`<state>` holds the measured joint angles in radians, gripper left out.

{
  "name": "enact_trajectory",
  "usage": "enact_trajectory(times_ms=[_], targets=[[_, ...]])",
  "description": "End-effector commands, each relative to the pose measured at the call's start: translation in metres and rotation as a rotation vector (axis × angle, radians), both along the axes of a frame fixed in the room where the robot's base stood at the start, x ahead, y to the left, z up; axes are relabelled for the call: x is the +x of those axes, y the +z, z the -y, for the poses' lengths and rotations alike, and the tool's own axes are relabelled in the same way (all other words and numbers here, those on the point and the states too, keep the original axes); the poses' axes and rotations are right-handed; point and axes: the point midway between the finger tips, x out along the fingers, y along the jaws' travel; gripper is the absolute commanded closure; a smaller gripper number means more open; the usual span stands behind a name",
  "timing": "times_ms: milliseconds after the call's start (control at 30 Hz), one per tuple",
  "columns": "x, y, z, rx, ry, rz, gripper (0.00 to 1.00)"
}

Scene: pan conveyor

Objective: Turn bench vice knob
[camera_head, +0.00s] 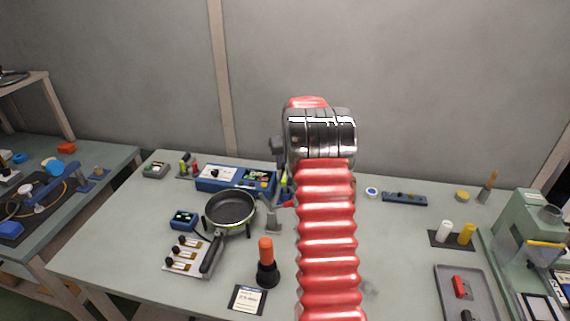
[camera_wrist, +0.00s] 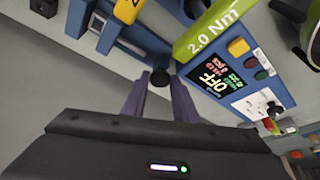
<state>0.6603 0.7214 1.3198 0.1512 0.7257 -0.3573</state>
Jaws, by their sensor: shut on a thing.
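In the wrist view, my gripper (camera_wrist: 160,84) reaches up the picture with its two purple-grey fingers closed on a small round black knob (camera_wrist: 160,76). The fingertips sit on either side of it. A blue body with grey metal parts (camera_wrist: 122,44), which looks like the bench vice, is just up and left of the knob. How the knob joins it is not clear. In the head view, my red arm covers the gripper and the knob.
A yellow-green handle marked 2.0 Nm (camera_wrist: 207,30) passes close right of the fingers. A blue device with an OFF display (camera_wrist: 232,72) stands beyond it. In the head view, a pan (camera_head: 231,208) and an orange-handled tool (camera_head: 266,251) stand left of my arm.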

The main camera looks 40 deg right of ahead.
Motion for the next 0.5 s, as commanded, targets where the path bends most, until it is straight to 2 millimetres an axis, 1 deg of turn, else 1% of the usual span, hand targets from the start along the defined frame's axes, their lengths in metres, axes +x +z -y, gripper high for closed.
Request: enact_trajectory(times_ms=[300,500], targets=[[0.0009,0.0,-0.0022,-0.001,-0.192,-0.002,0.96],[0.0016,-0.0001,-0.0028,-0.001,-0.279,-0.001,0.96]])
